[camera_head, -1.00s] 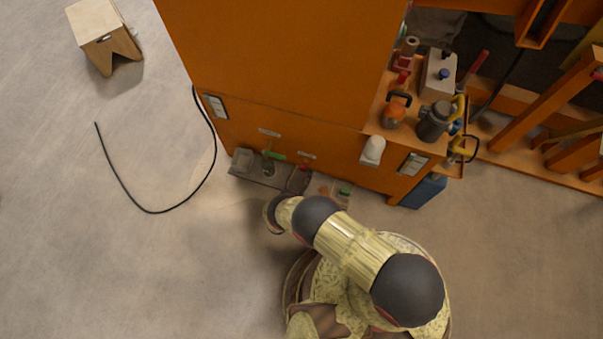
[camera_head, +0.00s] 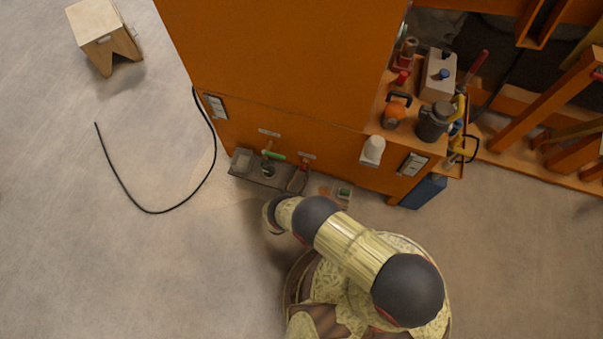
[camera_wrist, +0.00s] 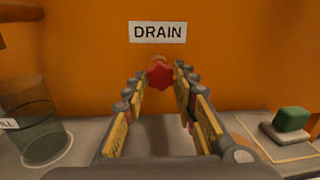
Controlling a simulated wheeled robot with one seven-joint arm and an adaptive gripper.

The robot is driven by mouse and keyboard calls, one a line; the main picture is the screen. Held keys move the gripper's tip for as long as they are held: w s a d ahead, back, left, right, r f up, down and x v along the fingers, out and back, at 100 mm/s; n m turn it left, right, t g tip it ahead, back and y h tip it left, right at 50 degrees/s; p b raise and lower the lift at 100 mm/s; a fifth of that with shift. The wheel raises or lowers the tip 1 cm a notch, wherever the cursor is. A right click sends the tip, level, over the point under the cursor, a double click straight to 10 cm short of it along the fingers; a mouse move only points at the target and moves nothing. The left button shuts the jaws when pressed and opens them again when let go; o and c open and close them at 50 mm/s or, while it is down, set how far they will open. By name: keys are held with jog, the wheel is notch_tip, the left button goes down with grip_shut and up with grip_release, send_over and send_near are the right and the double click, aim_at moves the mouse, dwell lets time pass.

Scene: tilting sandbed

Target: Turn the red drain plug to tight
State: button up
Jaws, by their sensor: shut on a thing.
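The red drain plug (camera_wrist: 160,73) sits on the orange wall, below a white label reading DRAIN (camera_wrist: 158,32) in the wrist view. My gripper (camera_wrist: 160,80) points straight at the wall, and its two fingers are closed in on the plug from left and right. The plug's middle shows between the fingertips; its sides are partly covered by them. No mark showing how far the plug is turned can be made out. In the head view my arm ends low before the orange cabinet (camera_head: 280,70), and the fingers there are too small to tell.
In the wrist view a clear container (camera_wrist: 38,130) stands on the left and a green block (camera_wrist: 291,119) on a grey base on the right. In the head view a black hose (camera_head: 150,212) lies on the floor and a wooden stool (camera_head: 104,38) stands far left.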

jog(key=m, duration=0.5)
jog(key=shift+m, duration=0.3)
jog(key=m, duration=0.5)
jog(key=shift+r+g+y, duration=0.1)
jog(key=shift+g+y, duration=0.2)
jog(key=shift+y, duration=0.1)
jog(key=m, duration=0.5)
jog(key=shift+y, duration=0.4)
jog(key=m, duration=0.5)
jog(key=shift+s+d+r+y, duration=0.1)
jog(key=shift+y, duration=0.3)
jog(key=shift+m, duration=0.4)
jog(key=o, duration=1.1)
jog(key=shift+o, duration=0.2)
